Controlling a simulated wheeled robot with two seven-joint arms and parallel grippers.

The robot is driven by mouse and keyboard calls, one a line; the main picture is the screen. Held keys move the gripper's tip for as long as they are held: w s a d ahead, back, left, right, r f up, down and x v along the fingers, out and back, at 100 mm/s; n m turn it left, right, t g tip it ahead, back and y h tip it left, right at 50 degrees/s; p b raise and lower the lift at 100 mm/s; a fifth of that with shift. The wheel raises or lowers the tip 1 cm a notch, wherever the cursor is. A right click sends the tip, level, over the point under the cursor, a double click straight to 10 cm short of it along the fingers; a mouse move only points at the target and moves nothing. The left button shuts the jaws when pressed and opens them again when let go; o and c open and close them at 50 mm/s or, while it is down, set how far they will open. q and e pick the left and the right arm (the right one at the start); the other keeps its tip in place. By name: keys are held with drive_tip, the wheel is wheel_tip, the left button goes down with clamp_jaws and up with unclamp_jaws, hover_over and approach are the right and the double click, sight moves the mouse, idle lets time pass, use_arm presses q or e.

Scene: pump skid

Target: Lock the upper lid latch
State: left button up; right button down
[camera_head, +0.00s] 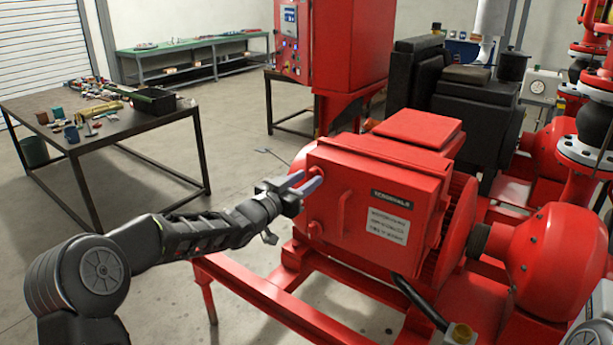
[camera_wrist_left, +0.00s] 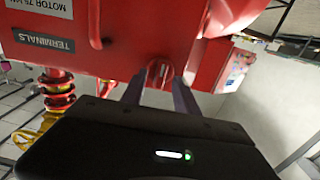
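The red terminal box (camera_head: 375,200) has a lid marked TERMINALS, with a vertical handle (camera_head: 343,211). A red lower latch (camera_head: 314,230) sits at the lid's left edge. My left gripper (camera_head: 309,181) is at the upper left edge of the lid, with its fingers apart. In the left wrist view, the red upper latch (camera_wrist_left: 164,72) shows between and just beyond the fingertips of the left gripper (camera_wrist_left: 160,82). The fingers do not look closed on it; contact cannot be told. In the head view the gripper mostly hides this latch. My right gripper is not in view.
A red skid frame (camera_head: 270,298) runs below the box. A red pump housing (camera_head: 560,260) stands at the right. A dark table (camera_head: 120,125) with tools is at the left, and a red control cabinet (camera_head: 350,50) stands behind.

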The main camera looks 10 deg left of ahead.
use_arm(q)
drive_tip(key=shift+w+d, duration=0.15)
drive_tip(key=shift+w, duration=0.1)
clamp_jaws()
idle(0.5)
